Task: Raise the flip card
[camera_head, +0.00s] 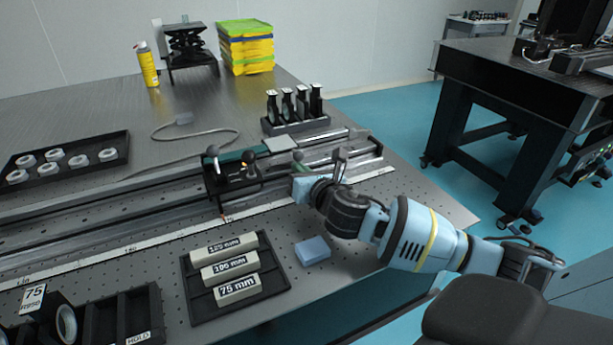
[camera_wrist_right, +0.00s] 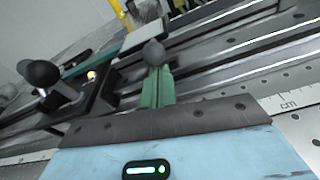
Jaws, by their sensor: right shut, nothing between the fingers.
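A pale flat plate (camera_head: 280,144), which looks like the flip card, lies about level over the rail; it also shows in the right wrist view (camera_wrist_right: 150,35). A dark ball knob (camera_wrist_right: 153,52) stands near it, just beyond my right fingertips; I cannot tell what it is joined to. My right gripper (camera_head: 299,167) reaches in from the right over the rail, its green fingers (camera_wrist_right: 157,78) together and empty. The fingertips overlap the knob's lower edge in the wrist view; whether they touch it is unclear. My left gripper is out of view.
A black carriage (camera_head: 232,182) with ball-topped levers sits on the rail left of my gripper. A rack of dark holders (camera_head: 295,122) stands behind. In front are a tray of labelled blocks (camera_head: 187,292) and a blue block (camera_head: 313,250). The table's right edge is close.

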